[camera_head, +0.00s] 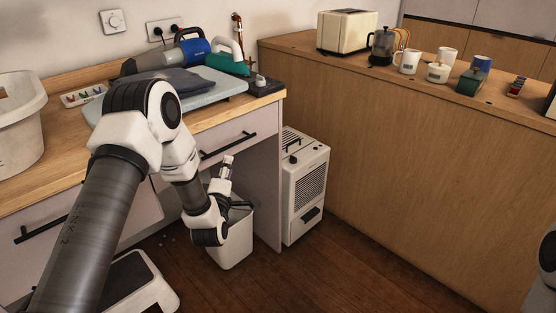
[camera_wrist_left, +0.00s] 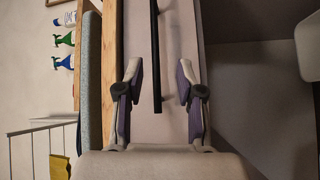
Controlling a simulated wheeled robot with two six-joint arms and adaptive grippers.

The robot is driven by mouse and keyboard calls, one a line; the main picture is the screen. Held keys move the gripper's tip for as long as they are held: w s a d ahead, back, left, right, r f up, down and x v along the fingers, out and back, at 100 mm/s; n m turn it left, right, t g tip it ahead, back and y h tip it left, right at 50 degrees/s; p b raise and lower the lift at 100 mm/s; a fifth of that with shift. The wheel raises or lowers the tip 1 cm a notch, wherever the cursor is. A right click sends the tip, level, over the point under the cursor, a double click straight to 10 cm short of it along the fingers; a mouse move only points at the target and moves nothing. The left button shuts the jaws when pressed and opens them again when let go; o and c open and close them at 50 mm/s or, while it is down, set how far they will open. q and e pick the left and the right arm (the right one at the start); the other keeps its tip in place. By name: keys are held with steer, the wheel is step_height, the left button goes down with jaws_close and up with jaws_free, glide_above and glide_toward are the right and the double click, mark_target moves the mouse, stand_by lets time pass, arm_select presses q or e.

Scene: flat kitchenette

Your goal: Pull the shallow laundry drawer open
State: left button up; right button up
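The shallow drawer (camera_head: 207,136) is set under the wooden counter and looks shut. Its long black bar handle (camera_head: 228,145) runs across the front. In the wrist view the drawer front (camera_wrist_left: 182,25) and the handle (camera_wrist_left: 156,50) stand upright in the picture. My left gripper (camera_head: 227,162) is below the handle in the head view. In the wrist view my left gripper (camera_wrist_left: 158,78) is open, and the handle's end shows between its two fingers, with a gap on both sides. I cannot tell how near the fingertips are in depth. My right gripper is not in view.
A white bin (camera_head: 238,240) stands beneath the drawer, behind my left wrist. A white heater-like appliance (camera_head: 304,188) stands right of the counter. A step stool (camera_head: 140,285) is at lower left. A laundry basket (camera_head: 20,125) sits on the counter. The floor in the middle is clear.

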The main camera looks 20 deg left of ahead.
mark_target(228, 146)
arm_select(q)
steer(key=shift+n+t+y, duration=0.3)
steer(key=shift+n, duration=0.1)
steer(key=b+x, duration=0.1)
steer(key=x, duration=0.3)
steer(key=a+b+x, duration=0.1)
steer(key=x, duration=0.4)
steer(key=shift+s+r, duration=0.1)
steer(key=shift+r, duration=0.05)
jaws_close()
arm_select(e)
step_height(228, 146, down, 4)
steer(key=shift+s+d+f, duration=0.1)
